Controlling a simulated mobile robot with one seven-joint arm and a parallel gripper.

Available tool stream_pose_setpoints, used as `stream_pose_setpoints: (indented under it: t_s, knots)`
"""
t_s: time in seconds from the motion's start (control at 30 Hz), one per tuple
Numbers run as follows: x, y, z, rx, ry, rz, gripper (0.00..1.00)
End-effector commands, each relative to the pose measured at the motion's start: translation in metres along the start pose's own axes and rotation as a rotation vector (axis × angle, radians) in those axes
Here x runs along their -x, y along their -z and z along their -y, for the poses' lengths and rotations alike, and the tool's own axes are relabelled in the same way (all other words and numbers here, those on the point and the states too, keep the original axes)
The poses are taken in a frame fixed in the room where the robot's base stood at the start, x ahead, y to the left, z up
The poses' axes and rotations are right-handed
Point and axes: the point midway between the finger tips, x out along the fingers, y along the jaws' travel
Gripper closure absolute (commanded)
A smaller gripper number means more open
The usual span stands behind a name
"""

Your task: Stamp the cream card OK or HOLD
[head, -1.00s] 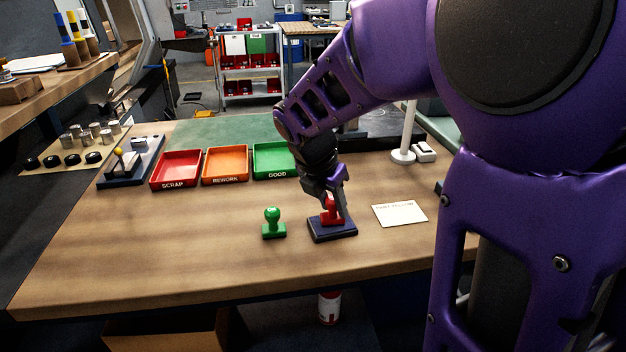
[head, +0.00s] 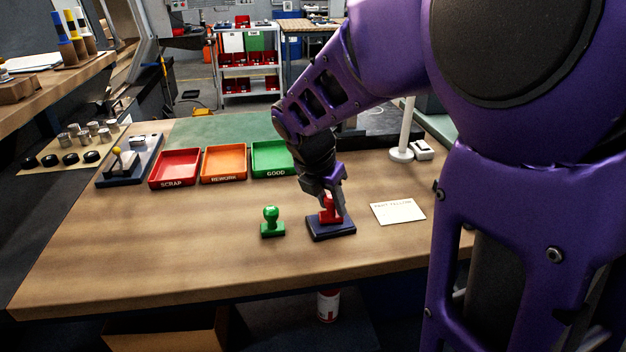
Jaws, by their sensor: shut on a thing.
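The cream card (head: 398,212) lies flat on the wooden bench, right of the ink pad, with faint writing near its top edge. A red stamp (head: 328,213) is on or just over the dark blue ink pad (head: 331,231); I cannot tell whether it touches. My gripper (head: 332,200) points down and is shut on the red stamp, its fingers hiding part of the handle. A green stamp (head: 272,222) stands upright on the bench, left of the pad. No lettering shows on either stamp.
Red SCRAP (head: 175,169), orange REWORK (head: 224,164) and green GOOD (head: 272,158) trays stand in a row behind. A gauge stand (head: 127,163) is at left. A white post (head: 403,150) stands behind the card. The bench front is clear.

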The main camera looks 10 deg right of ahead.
Motion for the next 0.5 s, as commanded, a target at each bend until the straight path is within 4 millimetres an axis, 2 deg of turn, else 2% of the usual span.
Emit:
stream_pose_setpoints:
  t_s: [0.5]
  knots:
    - [0.037,-0.015,0.000,0.000,0.001,-0.001,0.97]
